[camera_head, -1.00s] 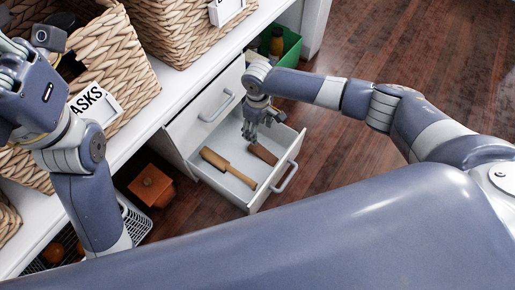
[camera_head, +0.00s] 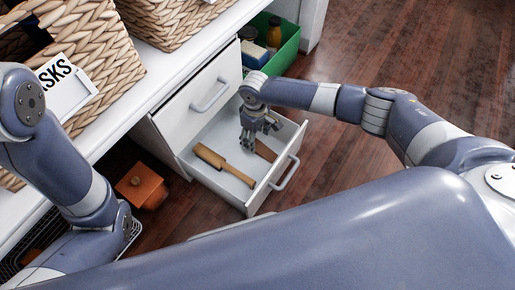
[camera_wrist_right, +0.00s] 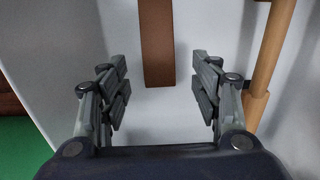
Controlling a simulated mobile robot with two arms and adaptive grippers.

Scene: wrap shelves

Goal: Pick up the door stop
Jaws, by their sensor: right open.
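The door stop looks to be the flat dark-brown wooden piece (camera_head: 265,151) lying in the open drawer (camera_head: 208,183). My right gripper partly hides it in the head view. My right gripper (camera_head: 248,138) is over the drawer, pointing down, open and empty. Its two fingers stand wide apart in the wrist view (camera_wrist_right: 160,88). My left arm is at the left edge; its gripper is out of view.
A light wooden tool with a handle (camera_head: 225,165) lies beside the brown piece in the drawer. A closed drawer (camera_head: 190,110) is above. A green bin (camera_head: 287,48) stands behind, an orange-brown box (camera_head: 142,187) lower left. Woven baskets (camera_head: 105,45) are on the shelf.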

